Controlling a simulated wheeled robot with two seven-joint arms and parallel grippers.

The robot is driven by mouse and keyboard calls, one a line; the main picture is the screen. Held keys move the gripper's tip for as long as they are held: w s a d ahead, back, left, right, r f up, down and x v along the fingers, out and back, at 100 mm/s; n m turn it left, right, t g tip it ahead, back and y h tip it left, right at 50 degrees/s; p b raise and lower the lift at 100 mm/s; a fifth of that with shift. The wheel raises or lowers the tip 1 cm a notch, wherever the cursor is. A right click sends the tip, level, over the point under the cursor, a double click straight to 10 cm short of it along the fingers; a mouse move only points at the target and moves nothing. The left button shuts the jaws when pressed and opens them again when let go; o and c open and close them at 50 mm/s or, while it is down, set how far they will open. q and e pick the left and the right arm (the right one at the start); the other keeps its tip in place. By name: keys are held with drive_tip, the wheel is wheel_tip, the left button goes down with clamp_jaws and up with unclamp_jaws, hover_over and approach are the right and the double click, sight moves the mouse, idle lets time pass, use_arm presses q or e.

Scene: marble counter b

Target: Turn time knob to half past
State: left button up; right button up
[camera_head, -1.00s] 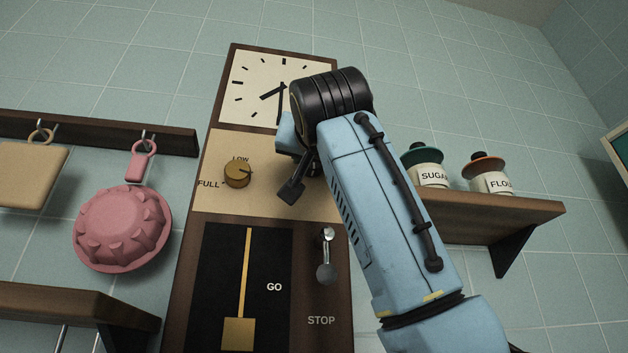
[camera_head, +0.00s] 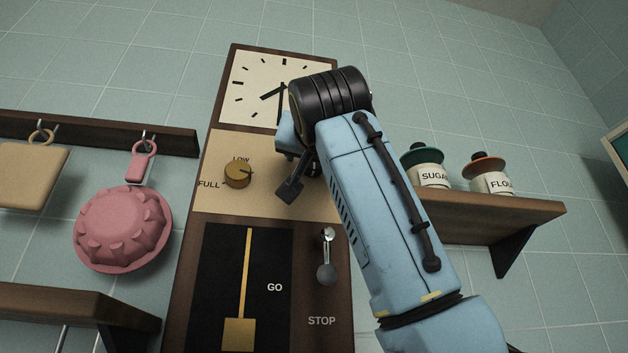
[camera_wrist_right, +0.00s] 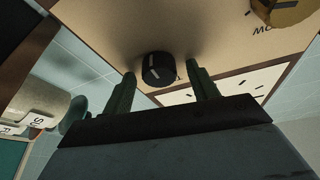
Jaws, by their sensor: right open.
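The clock (camera_head: 260,75) is at the top of the wooden panel in the head view. Its long hand points about straight down and its short hand points left and slightly down. A black knob (camera_wrist_right: 158,68) with a pale mark shows on the cream panel in the right wrist view. My arm hides it in the head view. My right gripper (camera_wrist_right: 161,72) is open, with one finger on each side of the knob and visible gaps; contact cannot be told. In the head view a dark finger (camera_head: 290,189) shows below the wrist. My left gripper is out of view.
A brass knob (camera_head: 238,175) marked LOW and FULL sits left of my gripper. Below are a lever (camera_head: 327,258) and a black slot with a gold slider (camera_head: 239,335). A shelf (camera_head: 500,215) with jars is right; a pink mould (camera_head: 122,230) hangs left.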

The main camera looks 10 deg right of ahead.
drive_tip(key=b+v, duration=0.6)
drive_tip(key=v, duration=0.7)
drive_tip(key=shift+s, duration=0.25)
drive_tip(key=shift+w+f, duration=0.1)
